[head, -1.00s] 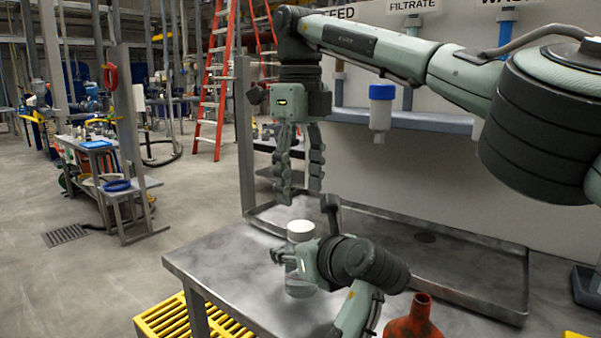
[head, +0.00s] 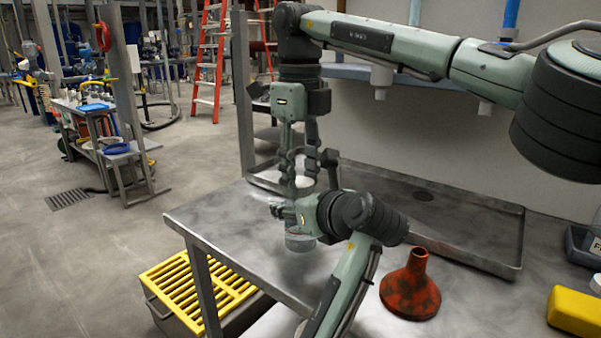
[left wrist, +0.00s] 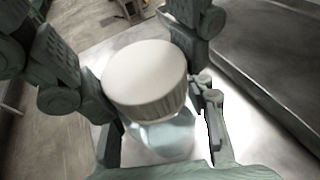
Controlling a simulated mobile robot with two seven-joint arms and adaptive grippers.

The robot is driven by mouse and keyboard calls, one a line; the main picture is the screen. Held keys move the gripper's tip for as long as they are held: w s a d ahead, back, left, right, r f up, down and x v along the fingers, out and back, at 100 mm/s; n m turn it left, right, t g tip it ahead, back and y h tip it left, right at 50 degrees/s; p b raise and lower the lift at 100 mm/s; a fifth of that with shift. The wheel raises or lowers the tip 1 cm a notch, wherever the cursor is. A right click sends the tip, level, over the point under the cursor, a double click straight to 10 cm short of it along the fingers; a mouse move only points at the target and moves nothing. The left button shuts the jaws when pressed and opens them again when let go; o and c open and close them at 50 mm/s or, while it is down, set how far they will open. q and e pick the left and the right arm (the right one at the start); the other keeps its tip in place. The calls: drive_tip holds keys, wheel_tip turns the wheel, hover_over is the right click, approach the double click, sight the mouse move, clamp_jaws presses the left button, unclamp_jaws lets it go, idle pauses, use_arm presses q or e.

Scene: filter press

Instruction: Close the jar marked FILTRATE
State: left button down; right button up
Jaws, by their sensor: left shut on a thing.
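My left gripper (head: 283,212), on the low arm, is shut around the jar's body from the side. My right gripper (head: 308,172) points down from above, with its fingers on either side of the lid. I cannot tell whether they press on it.
A metal tray (head: 500,262) lies behind the jar. A red-brown funnel-shaped vessel (head: 411,292) and a yellow block (head: 577,311) are at the right. A yellow grating (head: 200,290) is below the bench's left edge. Bare bench (head: 215,222) lies left of the jar.

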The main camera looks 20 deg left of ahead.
drive_tip(key=c, duration=0.6)
drive_tip(key=shift+m, duration=0.9)
drive_tip(key=shift+c, duration=0.2)
drive_tip(key=o, duration=1.4)
drive_tip(key=shift+c, duration=0.2)
wheel_tip(320, 180, up, 8)
drive_tip(key=shift+f, duration=0.25)
use_arm(q)
drive_tip(key=c, duration=0.7)
unclamp_jaws()
